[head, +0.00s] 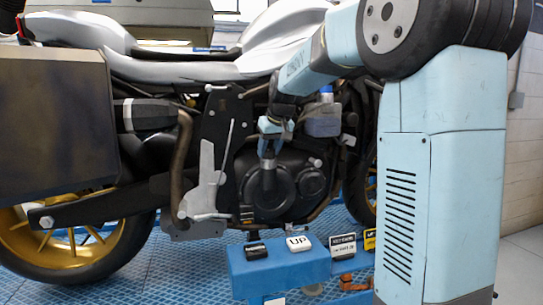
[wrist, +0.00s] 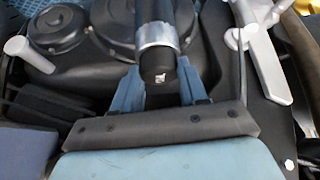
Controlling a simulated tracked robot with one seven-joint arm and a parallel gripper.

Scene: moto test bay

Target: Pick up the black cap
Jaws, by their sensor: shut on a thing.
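The black cap (head: 268,180) is a dark upright cylinder in the head view, hanging just below my gripper (head: 270,148) in front of the motorcycle's round engine cover. In the wrist view the black cap (wrist: 154,74) shows its dark end with a small white mark, below a silver band and a dark shaft. My gripper (wrist: 158,92) has its blue fingers on either side of it and is shut on it. The part of the cap between the fingers is partly hidden.
The motorcycle (head: 150,70) stands close behind my gripper, with a grey bracket (head: 205,185) to the left. Blue textured floor lies at lower left.

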